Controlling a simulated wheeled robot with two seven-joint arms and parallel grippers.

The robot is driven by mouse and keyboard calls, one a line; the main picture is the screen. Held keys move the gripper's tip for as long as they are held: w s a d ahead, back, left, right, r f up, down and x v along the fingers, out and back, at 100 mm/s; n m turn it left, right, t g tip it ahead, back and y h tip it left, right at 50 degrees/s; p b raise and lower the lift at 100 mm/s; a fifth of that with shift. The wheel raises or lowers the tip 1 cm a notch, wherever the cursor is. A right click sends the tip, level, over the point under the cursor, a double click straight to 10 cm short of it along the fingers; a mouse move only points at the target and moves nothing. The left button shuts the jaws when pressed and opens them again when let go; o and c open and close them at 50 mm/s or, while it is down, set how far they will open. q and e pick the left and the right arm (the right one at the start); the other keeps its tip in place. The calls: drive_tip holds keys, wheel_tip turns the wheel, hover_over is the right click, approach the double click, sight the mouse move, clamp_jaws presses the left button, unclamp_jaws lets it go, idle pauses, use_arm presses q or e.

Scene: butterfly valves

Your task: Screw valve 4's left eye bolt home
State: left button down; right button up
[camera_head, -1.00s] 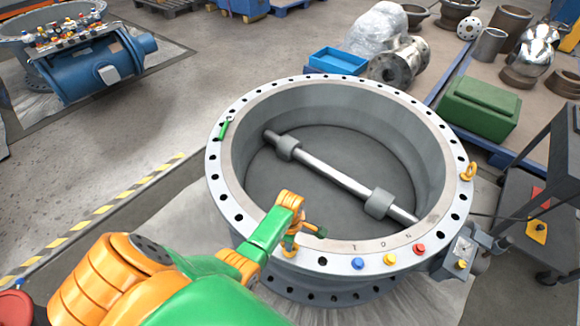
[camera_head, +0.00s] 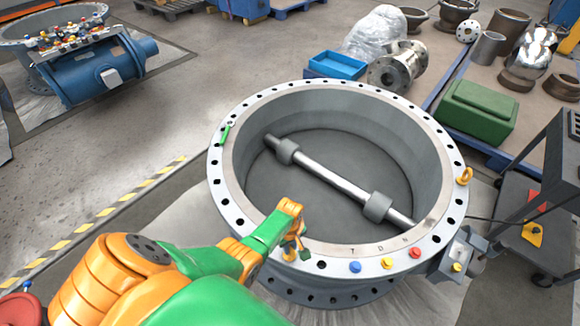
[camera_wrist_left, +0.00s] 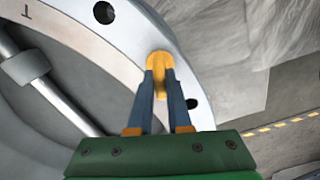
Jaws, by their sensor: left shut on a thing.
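Valve 4 (camera_head: 213,190) is taken to be the large grey ring in the middle of the head view, lying flat with its holed flange face up. The left eye bolt (camera_wrist_left: 158,59) is yellow-orange and sits at the flange in the left wrist view. My left gripper (camera_wrist_left: 161,92) is shut on it, one finger on each side. In the head view my left gripper (camera_head: 296,243) is over the near flange edge, with the bolt (camera_head: 289,254) partly hidden below it. Its thread and seating are hidden. My right gripper is not in view.
Another yellow eye bolt (camera_head: 463,176) stands on the flange's right side. Blue (camera_head: 355,267), yellow (camera_head: 387,263) and red (camera_head: 414,253) plugs sit along the near rim. A green tool (camera_head: 225,133) lies at the left rim. A dark cart (camera_head: 550,180) stands at right.

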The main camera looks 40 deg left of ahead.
use_arm(q)
drive_tip(key=m, duration=0.3)
drive_tip(key=shift+m+p, duration=0.35)
drive_tip(key=shift+m, duration=0.05)
drive_tip(key=m, duration=0.3)
drive_tip(key=shift+m, duration=0.3)
drive_tip(key=m, duration=0.3)
drive_tip(key=shift+m+p, duration=0.3)
drive_tip(key=m, duration=0.4)
drive_tip(key=shift+a+m, duration=0.1)
drive_tip(key=shift+m, duration=0.2)
drive_tip(key=m, duration=1.2)
drive_tip(key=shift+m, duration=0.4)
